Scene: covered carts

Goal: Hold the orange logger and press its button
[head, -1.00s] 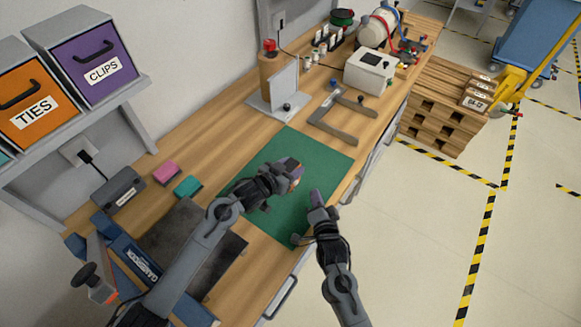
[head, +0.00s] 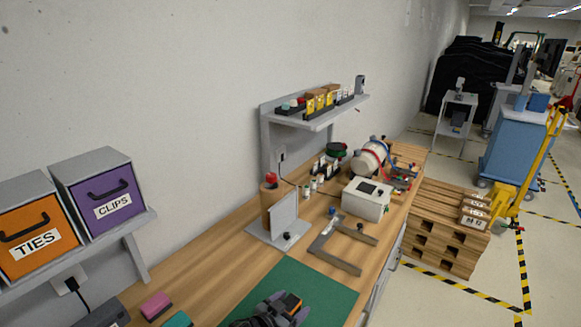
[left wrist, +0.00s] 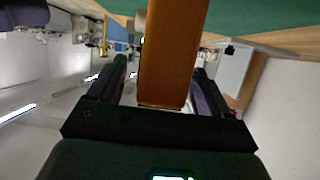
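The orange logger (head: 293,301) shows at the bottom of the head view as a small orange and dark block. My left gripper (head: 282,306) is shut on it, over the green mat (head: 325,288). In the left wrist view the logger (left wrist: 172,55) stands between the two dark fingers as a long orange face running up the picture. I cannot make out its button in either view. The lower part of my left gripper is cut off by the frame edge. My right gripper is not in view.
On the bench stand a bracket with an upright plate (head: 283,222), a grey U-shaped frame (head: 335,250) and a white box (head: 366,200). A pink block (head: 155,305) lies at the left. The visible mat is clear around the gripper.

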